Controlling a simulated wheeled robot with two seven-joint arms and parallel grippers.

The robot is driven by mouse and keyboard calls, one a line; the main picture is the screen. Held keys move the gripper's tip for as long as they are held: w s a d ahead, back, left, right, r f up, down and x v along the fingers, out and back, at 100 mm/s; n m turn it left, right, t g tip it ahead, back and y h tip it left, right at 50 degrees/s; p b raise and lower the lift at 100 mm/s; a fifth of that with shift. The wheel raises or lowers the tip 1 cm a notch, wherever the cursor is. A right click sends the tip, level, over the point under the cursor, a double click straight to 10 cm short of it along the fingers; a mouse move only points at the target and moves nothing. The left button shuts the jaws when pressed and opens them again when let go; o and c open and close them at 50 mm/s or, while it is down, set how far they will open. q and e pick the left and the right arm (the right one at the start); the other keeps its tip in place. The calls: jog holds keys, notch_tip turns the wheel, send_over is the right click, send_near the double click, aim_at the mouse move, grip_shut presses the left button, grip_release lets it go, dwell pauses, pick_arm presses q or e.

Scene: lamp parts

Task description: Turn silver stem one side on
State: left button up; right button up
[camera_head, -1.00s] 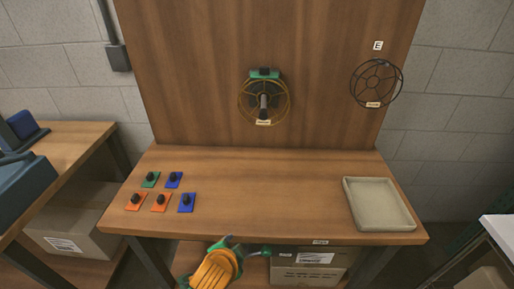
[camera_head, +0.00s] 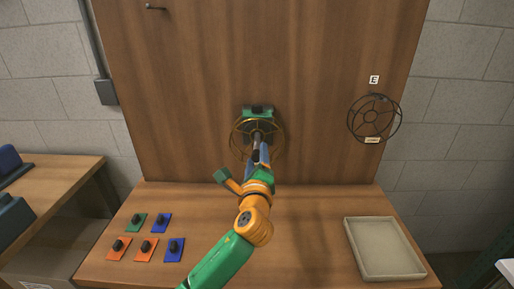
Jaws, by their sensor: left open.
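A gold wire cage (camera_head: 234,134) hangs on the upright wooden board below a green mount (camera_head: 258,112). The silver stem (camera_head: 257,137) sticks out from the middle of the cage; its near end is partly hidden. My left gripper (camera_head: 257,148) is open, right in front of the cage at the stem's near end. Whether its fingers are around or touching the stem cannot be told. My left arm hides the lower part of the cage. My right gripper is not in view.
A black wire cage (camera_head: 374,119) hangs on the board at right, under a sign "E" (camera_head: 374,80). A beige tray (camera_head: 384,248) lies at the bench's right. Several coloured plates with black knobs (camera_head: 145,249) lie at the left. A hook (camera_head: 154,8) is at upper left.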

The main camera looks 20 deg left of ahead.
aim_at(257, 147)
pick_arm(q)
jog(key=x, duration=0.2)
jog(key=shift+w+r, duration=0.25)
jog(key=shift+w, duration=0.1)
jog(key=shift+w+a+f, duration=0.15)
jog(key=shift+w, duration=0.35)
jog(key=shift+s, duration=0.1)
grip_shut()
